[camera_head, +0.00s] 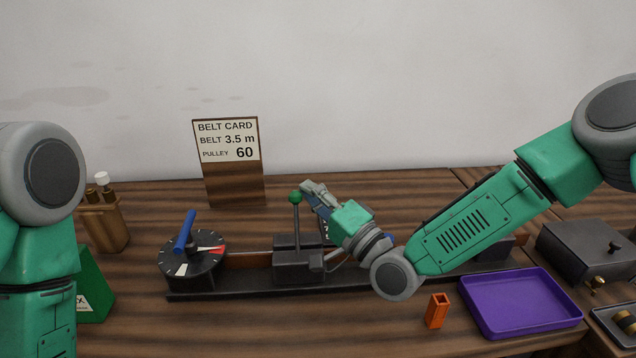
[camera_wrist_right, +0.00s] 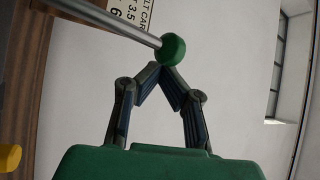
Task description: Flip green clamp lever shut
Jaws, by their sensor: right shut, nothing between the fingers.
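The green clamp lever has a round green knob (camera_head: 295,198) on a thin metal rod that stands upright from a dark clamp block (camera_head: 297,262) in the head view. My right gripper (camera_head: 307,187) is just right of the knob, with its fingers at about knob height. In the right wrist view the green knob (camera_wrist_right: 171,49) is right at the closed fingertips (camera_wrist_right: 163,68), not between them; I cannot tell whether they touch. The right fingers are shut and empty. My left arm shows at the left edge, but its gripper is not in view.
The clamp block sits on a long dark rail (camera_head: 230,291). A dial with a blue handle (camera_head: 185,232) stands at its left end. A belt card (camera_head: 228,140) stands behind. An orange block (camera_head: 437,311) and purple tray (camera_head: 520,303) lie in front at right.

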